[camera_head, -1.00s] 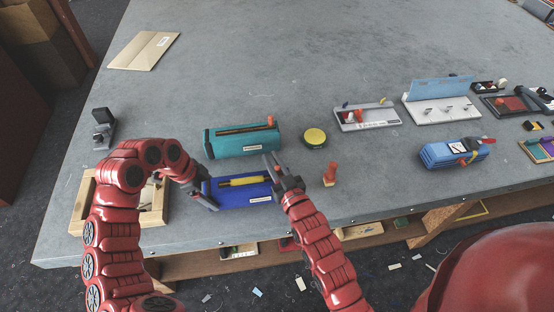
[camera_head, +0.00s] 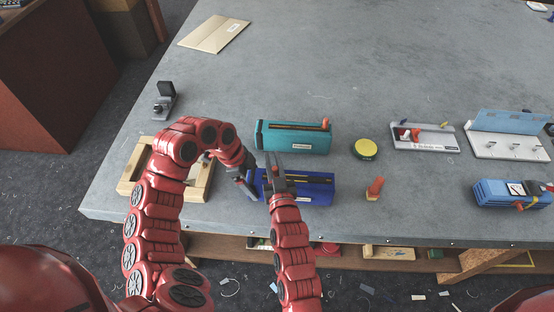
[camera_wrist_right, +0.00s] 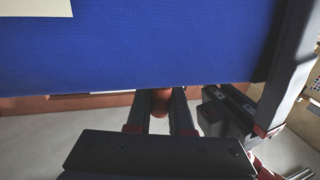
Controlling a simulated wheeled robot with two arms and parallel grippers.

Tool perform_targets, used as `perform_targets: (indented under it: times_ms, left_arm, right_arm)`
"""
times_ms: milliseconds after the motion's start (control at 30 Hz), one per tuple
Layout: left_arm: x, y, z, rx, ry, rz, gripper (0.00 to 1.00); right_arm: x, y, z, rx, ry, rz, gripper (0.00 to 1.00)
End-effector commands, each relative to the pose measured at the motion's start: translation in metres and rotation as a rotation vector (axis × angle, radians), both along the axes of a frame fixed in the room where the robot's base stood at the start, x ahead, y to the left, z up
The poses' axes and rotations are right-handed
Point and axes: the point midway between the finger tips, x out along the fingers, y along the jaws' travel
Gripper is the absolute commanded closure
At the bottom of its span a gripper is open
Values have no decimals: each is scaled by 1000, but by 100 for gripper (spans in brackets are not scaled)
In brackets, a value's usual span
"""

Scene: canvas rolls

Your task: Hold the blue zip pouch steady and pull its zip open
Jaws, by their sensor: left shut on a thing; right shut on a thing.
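The blue zip pouch (camera_head: 308,196) lies near the table's front edge. A dark slot with a thin yellowish strip runs along its top. My left gripper (camera_head: 251,186) is shut on its left end. My right gripper (camera_head: 274,165) is over the left part of its top. In the right wrist view the blue pouch (camera_wrist_right: 140,50) fills the upper part. An orange zip pull (camera_wrist_right: 159,104) sits between the right fingers, which are shut on it. A finger of my left gripper (camera_wrist_right: 288,65) lies against the pouch's edge there. The left part of the slot is hidden by my right gripper.
A teal pouch (camera_head: 290,141) lies just behind. A yellow round tin (camera_head: 365,149) and an orange-topped stamp (camera_head: 374,188) stand to the right. A wooden frame (camera_head: 133,172) lies behind my left arm. The table's back middle is clear.

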Motion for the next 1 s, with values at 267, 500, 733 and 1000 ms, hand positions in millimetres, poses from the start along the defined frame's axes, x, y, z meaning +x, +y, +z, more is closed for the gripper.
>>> perform_targets:
  times_ms: [267,500,733,1000]
  left_arm:
    - [0,-1,1,-2,-1,-1,86]
    - [0,0,1,-1,-1,0,86]
    - [0,0,0,-1,-1,1,86]
    - [1,0,1,-1,-2,2,86]
  right_arm:
    - [0,0,-1,-1,2,0,50]
    - [0,-1,0,0,1,0,50]
    - [-23,-6,0,1,0,1,50]
    - [-81,-20,-2,1,4,3,50]
